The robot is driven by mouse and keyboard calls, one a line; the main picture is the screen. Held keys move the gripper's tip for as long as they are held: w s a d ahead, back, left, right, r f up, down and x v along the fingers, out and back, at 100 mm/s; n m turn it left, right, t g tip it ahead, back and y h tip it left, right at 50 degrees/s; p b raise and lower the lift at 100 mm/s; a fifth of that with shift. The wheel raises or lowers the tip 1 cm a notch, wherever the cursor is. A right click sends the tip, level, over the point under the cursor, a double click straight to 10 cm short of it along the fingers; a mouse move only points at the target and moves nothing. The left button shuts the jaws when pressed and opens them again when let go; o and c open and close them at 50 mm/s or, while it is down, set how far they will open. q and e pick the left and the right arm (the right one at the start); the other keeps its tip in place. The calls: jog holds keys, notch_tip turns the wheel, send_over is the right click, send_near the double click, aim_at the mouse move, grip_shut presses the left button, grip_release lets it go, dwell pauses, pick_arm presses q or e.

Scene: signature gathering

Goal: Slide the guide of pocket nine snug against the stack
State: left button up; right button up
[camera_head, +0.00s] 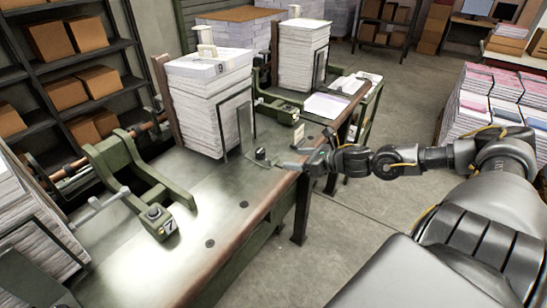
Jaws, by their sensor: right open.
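The tall paper stack of pocket nine (197,122) stands upright at the middle of the bench, with a 9 on its top sheet. The guide (246,127), a thin upright frame and plate, stands at the stack's right front side. I cannot tell how wide any gap between them is. A small dark knob (261,154) sits at its foot. My right gripper (285,159) is open, low over the bench's edge, just right of the knob. I cannot tell whether it touches the guide. My left gripper is not in view.
The green bench (200,215) has clear top in front of the stack. A green bracket marked 7 (150,180) stands left. Another paper stack (303,58) stands behind, with loose sheets (325,105) beside it. Printed piles (480,100) stand at right.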

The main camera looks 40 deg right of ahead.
aim_at(275, 157)
jog(key=p+x, duration=0.2)
jog(key=x, duration=0.7)
jog(key=shift+w, duration=0.45)
jog(key=shift+w+a+f+p, duration=0.1)
jog(key=shift+w+f+p, duration=0.15)
jog(key=shift+f+p, duration=0.05)
